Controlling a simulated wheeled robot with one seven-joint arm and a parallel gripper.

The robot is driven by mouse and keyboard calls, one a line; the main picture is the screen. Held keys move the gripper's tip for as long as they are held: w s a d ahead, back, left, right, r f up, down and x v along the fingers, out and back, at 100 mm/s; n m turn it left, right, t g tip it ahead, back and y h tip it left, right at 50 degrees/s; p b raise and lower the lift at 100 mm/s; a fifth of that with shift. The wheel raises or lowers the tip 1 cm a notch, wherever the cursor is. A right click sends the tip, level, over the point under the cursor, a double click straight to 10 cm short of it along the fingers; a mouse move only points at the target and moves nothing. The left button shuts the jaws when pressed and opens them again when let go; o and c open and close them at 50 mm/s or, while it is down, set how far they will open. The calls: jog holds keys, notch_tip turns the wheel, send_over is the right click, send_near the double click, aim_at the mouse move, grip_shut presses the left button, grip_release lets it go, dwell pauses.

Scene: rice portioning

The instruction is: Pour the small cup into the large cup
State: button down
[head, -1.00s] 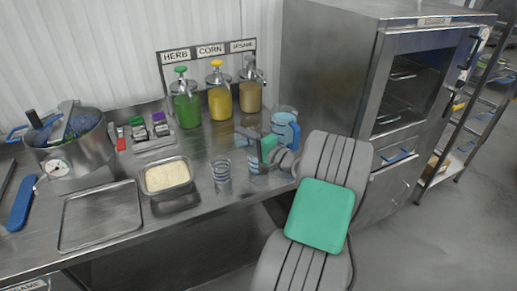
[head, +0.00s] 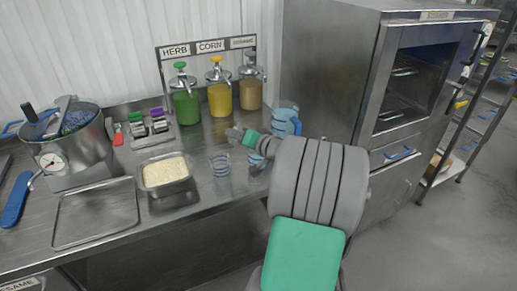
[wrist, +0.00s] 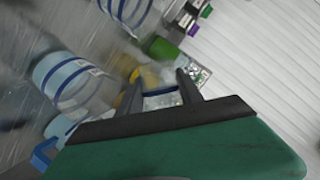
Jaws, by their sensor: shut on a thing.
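My gripper (wrist: 160,92) is shut on a small clear cup (wrist: 161,100) with a blue rim band; pale speckled contents seem to show in it. In the head view my gripper (head: 240,134) is above the counter, behind the striped cups, and the held cup is hard to make out. A clear cup with blue bands (head: 220,166) stands on the counter; another banded cup (head: 256,161) stands to its right, partly hidden by my arm. Two banded cups also show in the wrist view, one at the top (wrist: 128,10) and one at the left (wrist: 72,82). I cannot tell which is the large cup.
A blue-handled pitcher (head: 286,122) stands close to my wrist. Green (head: 185,105), yellow (head: 220,98) and tan (head: 250,92) pump dispensers stand behind. A rice pan (head: 166,172) and an empty tray (head: 95,215) are left. A steel cabinet (head: 330,60) is right.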

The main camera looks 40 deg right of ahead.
aim_at(232, 143)
jog(key=shift+a+f+n+h+b, duration=0.15)
jog(key=shift+a+f+n+b, duration=0.15)
jog(key=shift+f, duration=0.2)
jog(key=shift+a+f+n+h+b, duration=0.1)
jog(key=shift+f+n+h+b, duration=0.1)
jog(key=shift+f+b, duration=0.25)
jog(key=shift+w+a+r+n+g+h+b, duration=0.15)
jog(key=shift+w+a+n+g+h+b, duration=0.1)
jog(key=shift+a+n+b, duration=0.25)
jog(key=shift+w+a+r+n+g+h+b, duration=0.15)
jog(key=shift+a+n+g+h+b, duration=0.1)
jog(key=shift+a+n+b, duration=0.2)
jog(key=a+n+b, duration=0.1)
jog(key=b, duration=0.1)
jog(key=shift+w+f+h+b, duration=0.1)
jog(key=shift+f+h+b, duration=0.2)
jog(key=shift+f+h, duration=0.05)
jog(key=shift+w+a+r+n+g+h+b, duration=0.2)
jog(key=shift+a+r+n+g+h+b, duration=0.3)
jog(key=shift+r+n+h+b, duration=0.35)
jog(key=shift+f+y, duration=0.1)
jog(key=shift+y, duration=0.15)
